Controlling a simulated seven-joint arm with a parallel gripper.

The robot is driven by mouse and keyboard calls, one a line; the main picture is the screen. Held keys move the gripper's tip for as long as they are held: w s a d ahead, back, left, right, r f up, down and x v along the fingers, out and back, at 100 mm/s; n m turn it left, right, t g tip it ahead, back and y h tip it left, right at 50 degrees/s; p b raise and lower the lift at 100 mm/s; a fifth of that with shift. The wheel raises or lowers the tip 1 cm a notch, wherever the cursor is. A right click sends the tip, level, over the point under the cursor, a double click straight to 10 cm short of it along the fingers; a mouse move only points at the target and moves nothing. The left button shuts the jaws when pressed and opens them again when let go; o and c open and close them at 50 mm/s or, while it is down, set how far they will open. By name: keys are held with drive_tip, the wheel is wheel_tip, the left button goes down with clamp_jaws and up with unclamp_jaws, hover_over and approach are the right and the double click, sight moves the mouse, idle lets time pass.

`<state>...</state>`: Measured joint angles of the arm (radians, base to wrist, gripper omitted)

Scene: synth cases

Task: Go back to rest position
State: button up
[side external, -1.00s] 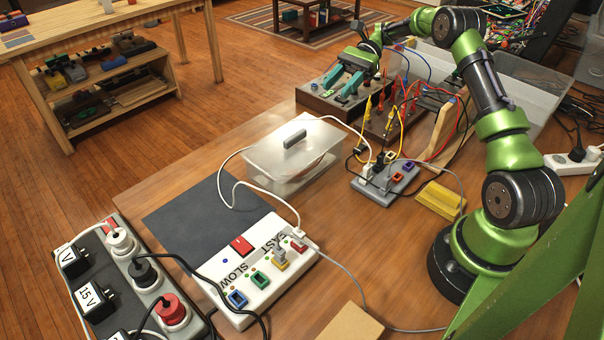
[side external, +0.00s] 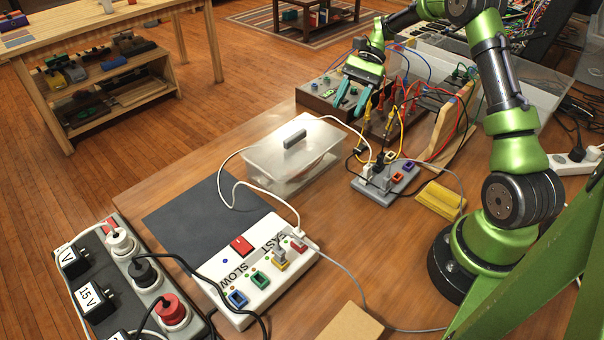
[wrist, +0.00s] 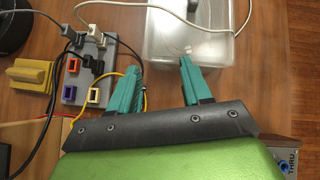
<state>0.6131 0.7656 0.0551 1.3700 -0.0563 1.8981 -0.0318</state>
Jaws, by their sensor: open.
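My gripper (side external: 352,98) is in the upper middle of the side view, with its two teal fingers pointing down and apart. It is open and nothing shows between the fingers. It hangs over the front of the dark panel box (side external: 318,100) with knobs, beside the red and yellow plug leads; whether it touches anything there I cannot tell. In the wrist view my gripper (wrist: 158,75) also shows its fingers spread, with bare wood between them.
A lidded clear box (side external: 290,155) stands left of a grey socket block (side external: 385,185) with plugs. A yellow block (side external: 440,200) lies near my base. A white FAST/SLOW switch strip (side external: 255,270) and a dark mat (side external: 195,215) are in front. Loose cables cross the table.

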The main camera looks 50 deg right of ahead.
drive_tip(key=s+a+r+n+t+h, duration=0.7)
drive_tip(key=s+a+r+n, duration=0.4)
drive_tip(key=s+a, duration=0.6)
wheel_tip(320, 180, up, 3)
drive_tip(key=shift+s+f+t, duration=0.1)
drive_tip(key=shift+s+t, duration=0.3)
drive_tip(key=shift+t, duration=0.2)
